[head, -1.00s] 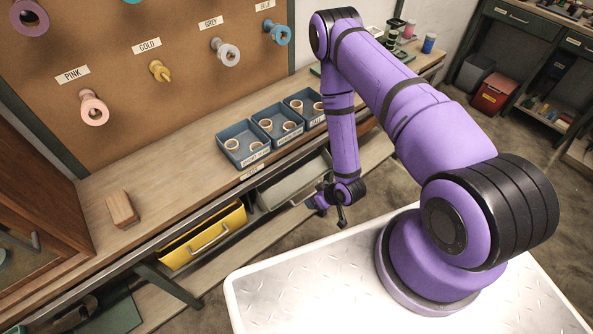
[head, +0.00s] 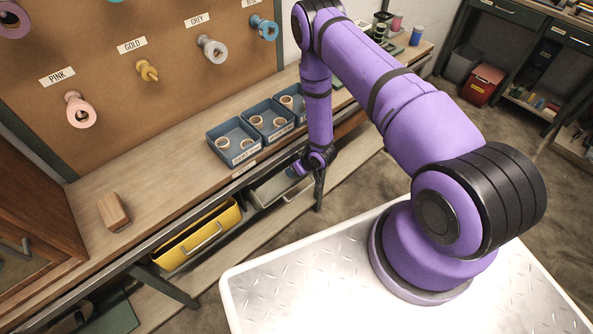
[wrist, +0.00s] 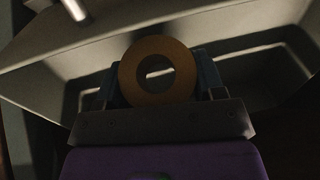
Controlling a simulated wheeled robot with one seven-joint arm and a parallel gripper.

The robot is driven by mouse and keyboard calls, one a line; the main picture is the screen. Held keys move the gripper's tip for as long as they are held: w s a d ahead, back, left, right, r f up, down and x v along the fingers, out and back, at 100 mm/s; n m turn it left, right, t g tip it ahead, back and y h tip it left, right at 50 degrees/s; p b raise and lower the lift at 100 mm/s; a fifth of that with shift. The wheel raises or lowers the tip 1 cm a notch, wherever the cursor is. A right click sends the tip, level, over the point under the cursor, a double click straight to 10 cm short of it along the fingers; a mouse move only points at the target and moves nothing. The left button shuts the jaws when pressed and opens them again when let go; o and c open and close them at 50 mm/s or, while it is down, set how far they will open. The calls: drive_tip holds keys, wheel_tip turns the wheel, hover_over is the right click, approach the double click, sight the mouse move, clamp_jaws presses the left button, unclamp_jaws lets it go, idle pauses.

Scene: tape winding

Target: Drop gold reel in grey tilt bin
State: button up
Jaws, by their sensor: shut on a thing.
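My gripper (wrist: 158,84) is shut on the gold reel (wrist: 160,98), a brownish-gold ring seen face-on in the wrist view. The fingers sit on either side of it. Behind the reel is the dim, open inside of the grey tilt bin (wrist: 270,72). In the head view the grey tilt bin (head: 268,191) is tipped open under the bench. My gripper (head: 299,169) is at its right end there, and the reel cannot be made out. Whether the reel touches the bin is unclear.
A yellow tilt bin (head: 196,237) hangs open to the left. Blue trays (head: 231,157) of small rings stand on the bench above, with a wooden block (head: 113,211) further left. A pegboard (head: 110,100) with labelled pegs is behind.

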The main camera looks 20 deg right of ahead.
drive_tip(key=shift+f, duration=0.85)
drive_tip(key=shift+f, duration=0.5)
drive_tip(key=o, duration=0.9)
drive_tip(key=shift+r, duration=0.3)
drive_tip(key=v, duration=1.2)
drive_tip(key=shift+r, duration=0.15)
drive_tip(key=shift+s, duration=0.1)
